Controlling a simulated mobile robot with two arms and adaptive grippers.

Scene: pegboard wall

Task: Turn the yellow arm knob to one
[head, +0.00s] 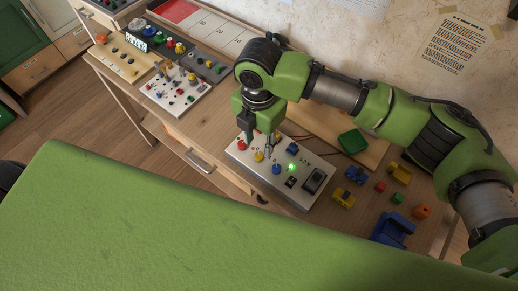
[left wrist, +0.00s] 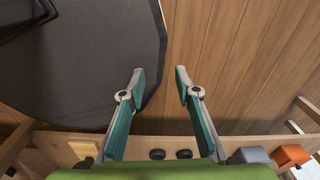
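A white control panel (head: 239,165) lies on the wooden desk, with a red knob (head: 242,145), a yellow knob (head: 259,156) and a blue knob (head: 276,169) in a row. My right gripper (head: 259,143) points down over the red and yellow knobs, very close to them. Its fingertips are small and partly lost against the panel's metal parts, so I cannot tell its opening or whether it touches the yellow knob. My left gripper (left wrist: 160,72) is open and empty in the left wrist view, above a wood floor. It is not visible in the head view.
More knob panels, including a white one (head: 158,94), stand at the desk's far left. Coloured blocks, such as a blue one (head: 392,230), lie at the right. A green surface (head: 150,220) fills the foreground.

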